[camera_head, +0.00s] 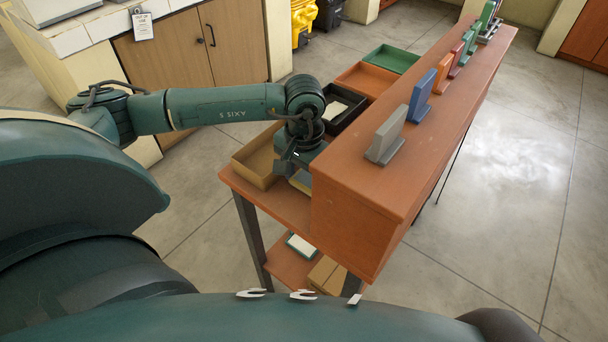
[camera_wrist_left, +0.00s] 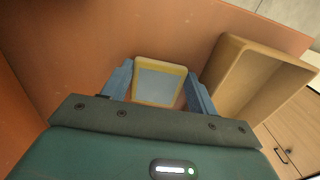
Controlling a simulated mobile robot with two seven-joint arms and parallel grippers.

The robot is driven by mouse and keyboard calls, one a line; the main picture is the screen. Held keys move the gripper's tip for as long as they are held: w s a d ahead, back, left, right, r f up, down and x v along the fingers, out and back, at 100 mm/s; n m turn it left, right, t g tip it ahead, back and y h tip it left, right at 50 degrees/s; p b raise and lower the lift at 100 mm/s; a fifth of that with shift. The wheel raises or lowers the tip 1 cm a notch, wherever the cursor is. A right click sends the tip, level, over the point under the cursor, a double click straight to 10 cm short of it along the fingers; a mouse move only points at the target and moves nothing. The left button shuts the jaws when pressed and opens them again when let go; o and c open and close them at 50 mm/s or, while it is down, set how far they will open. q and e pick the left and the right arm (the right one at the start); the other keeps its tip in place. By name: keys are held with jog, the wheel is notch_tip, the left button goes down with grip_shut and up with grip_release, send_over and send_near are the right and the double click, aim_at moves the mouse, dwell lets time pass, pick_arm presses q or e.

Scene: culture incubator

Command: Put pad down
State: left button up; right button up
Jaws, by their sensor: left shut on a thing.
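The pad (camera_wrist_left: 160,80), pale blue-grey with a yellow border, sits between the two blue fingers of my left gripper (camera_wrist_left: 160,92) in the left wrist view. The gripper is shut on it. In the head view my left gripper (camera_head: 288,168) is low over the near end of the orange-brown table (camera_head: 277,203), to the right of the tan tray. A yellow-and-grey edge of the pad (camera_head: 301,181) shows there, partly hidden by the raised shelf. I cannot tell whether the pad touches the table. My right gripper is not in view.
The tan tray (camera_head: 255,160) is close to the gripper; it also shows in the left wrist view (camera_wrist_left: 240,85). A black tray (camera_head: 345,108), an orange tray (camera_head: 366,79) and a green tray (camera_head: 392,58) stand beyond. The raised shelf (camera_head: 365,190) carries several coloured upright blocks.

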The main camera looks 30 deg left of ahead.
pick_arm(q)
jog(key=shift+f+b, duration=0.25)
jog(key=shift+b, duration=0.1)
jog(key=o, duration=0.7)
jog(key=shift+r, duration=0.15)
jog(key=shift+c, duration=0.2)
